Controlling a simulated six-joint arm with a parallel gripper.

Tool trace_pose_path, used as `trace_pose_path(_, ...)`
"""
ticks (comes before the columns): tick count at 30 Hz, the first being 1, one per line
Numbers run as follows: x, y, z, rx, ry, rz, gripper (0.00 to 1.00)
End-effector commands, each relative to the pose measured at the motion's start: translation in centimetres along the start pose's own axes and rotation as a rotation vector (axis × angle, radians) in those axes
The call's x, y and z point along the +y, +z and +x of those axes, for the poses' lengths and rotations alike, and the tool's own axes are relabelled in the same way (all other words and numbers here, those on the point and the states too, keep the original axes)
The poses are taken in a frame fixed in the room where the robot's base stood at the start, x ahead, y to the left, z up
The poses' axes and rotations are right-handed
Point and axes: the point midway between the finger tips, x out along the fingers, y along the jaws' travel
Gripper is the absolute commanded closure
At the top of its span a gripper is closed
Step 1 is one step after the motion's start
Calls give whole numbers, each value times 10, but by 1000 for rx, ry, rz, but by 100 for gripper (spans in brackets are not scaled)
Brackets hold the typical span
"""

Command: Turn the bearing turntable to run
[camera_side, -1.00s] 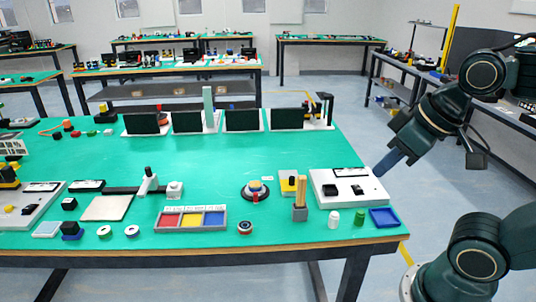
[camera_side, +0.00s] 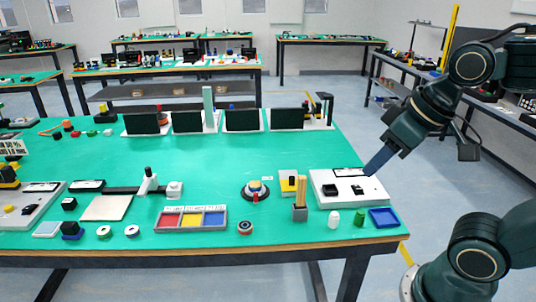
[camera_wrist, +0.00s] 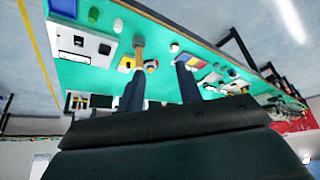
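What looks like the bearing turntable (camera_side: 255,190) is a round piece with an orange and blue top on a dark base, right of the table's middle. A small white label (camera_side: 267,178) lies by it; its text is too small to read. The turntable appears to show in the wrist view too (camera_wrist: 151,66), beyond my fingers. My gripper (camera_side: 369,172) is at the table's right edge, near the white plate device and well to the right of the turntable. In the wrist view its two dark fingers (camera_wrist: 160,88) stand apart with nothing held between them.
Left of my gripper are a white plate device (camera_side: 323,181), a holder with upright wooden sticks (camera_side: 300,212) and a yellow-white block (camera_side: 288,184). A blue tray (camera_side: 384,217), white cap (camera_side: 334,219) and green cap (camera_side: 360,217) lie in front.

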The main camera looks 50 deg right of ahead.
Motion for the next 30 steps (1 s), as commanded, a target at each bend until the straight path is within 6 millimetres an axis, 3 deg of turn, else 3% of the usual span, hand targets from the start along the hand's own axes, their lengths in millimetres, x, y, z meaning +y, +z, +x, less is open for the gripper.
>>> trace_pose_path(14,6,-87,21,-111,15,84,65)
trace_pose_path(23,13,-142,55,-184,27,141,65)
trace_pose_path(30,20,-180,93,-242,38,188,65)
